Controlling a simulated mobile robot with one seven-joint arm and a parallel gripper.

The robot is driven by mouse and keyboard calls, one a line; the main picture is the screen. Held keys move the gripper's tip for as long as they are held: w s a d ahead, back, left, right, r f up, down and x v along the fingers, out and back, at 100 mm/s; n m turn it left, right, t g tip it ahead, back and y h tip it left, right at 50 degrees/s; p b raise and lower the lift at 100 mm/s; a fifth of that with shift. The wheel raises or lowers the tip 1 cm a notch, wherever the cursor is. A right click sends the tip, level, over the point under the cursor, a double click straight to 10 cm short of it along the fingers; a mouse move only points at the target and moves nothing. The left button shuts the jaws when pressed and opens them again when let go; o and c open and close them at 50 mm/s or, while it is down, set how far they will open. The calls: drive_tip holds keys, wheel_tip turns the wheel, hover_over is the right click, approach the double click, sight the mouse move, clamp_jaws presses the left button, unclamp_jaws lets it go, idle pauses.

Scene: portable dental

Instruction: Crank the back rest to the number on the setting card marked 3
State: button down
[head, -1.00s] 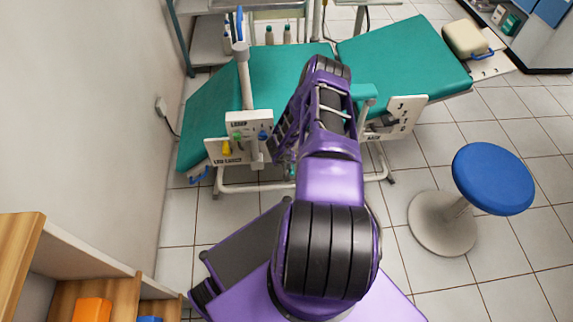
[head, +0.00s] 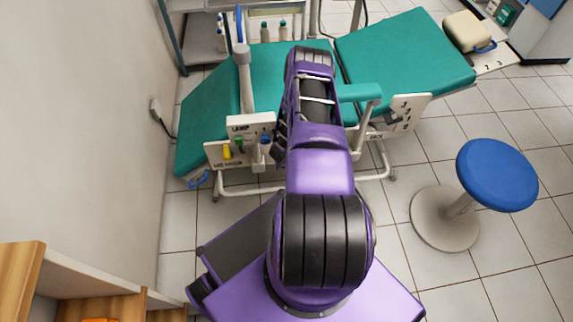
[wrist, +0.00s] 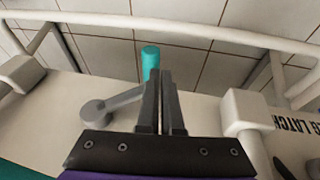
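In the head view the green dental chair has a back rest (head: 405,55) sloping at the right. A white panel (head: 411,112) labelled BACK, with dark marks and a dark pointer, is on its near side. A white card (head: 492,62) with small numbers lies by the headrest; its marks are too small to read surely. In the wrist view a grey crank (wrist: 112,104) with a teal handle (wrist: 150,60) stands just beyond my gripper (wrist: 162,78). My fingers are together, overlapping the handle's lower end; no grip on it shows.
White panels lettered LAMP (head: 250,124) and LEG LATCH (head: 225,154), with coloured knobs, are at the chair's left. A white frame rail (wrist: 200,28) runs beyond the crank. A blue stool (head: 497,175) stands at the right with free floor around it.

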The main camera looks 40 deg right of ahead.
drive_tip(key=shift+s+f, duration=0.1)
drive_tip(key=shift+s, duration=0.1)
drive_tip(key=p+v, duration=0.3)
drive_tip(key=v, duration=1.4)
drive_tip(key=shift+r, duration=0.2)
drive_tip(key=shift+r, duration=0.1)
